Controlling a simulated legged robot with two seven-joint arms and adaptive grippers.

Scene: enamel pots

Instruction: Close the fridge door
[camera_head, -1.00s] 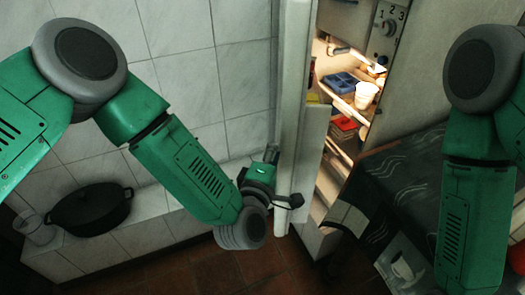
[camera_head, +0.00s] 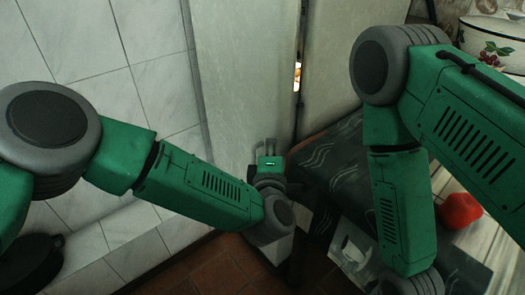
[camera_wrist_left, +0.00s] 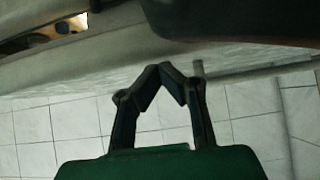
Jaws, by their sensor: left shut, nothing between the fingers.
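The white fridge door (camera_head: 243,75) stands almost closed in the head view. A narrow lit gap (camera_head: 298,76) shows between it and the fridge body (camera_head: 345,50). The gap also shows in the left wrist view (camera_wrist_left: 55,27), at the upper left. My left gripper (camera_head: 266,145) is at the lower part of the door's outer face. In the left wrist view its fingertips (camera_wrist_left: 160,68) meet, empty, near the pale door surface; whether they touch it I cannot tell. My right arm reaches the bottom edge of the head view, and its gripper is out of the picture.
A dark-topped table (camera_head: 345,165) with a wavy pattern stands right of the door. A red object (camera_head: 459,210) lies at the right, and a white enamel pot (camera_head: 493,45) is at the upper right. A black pot (camera_head: 28,265) sits on the tiled ledge at left.

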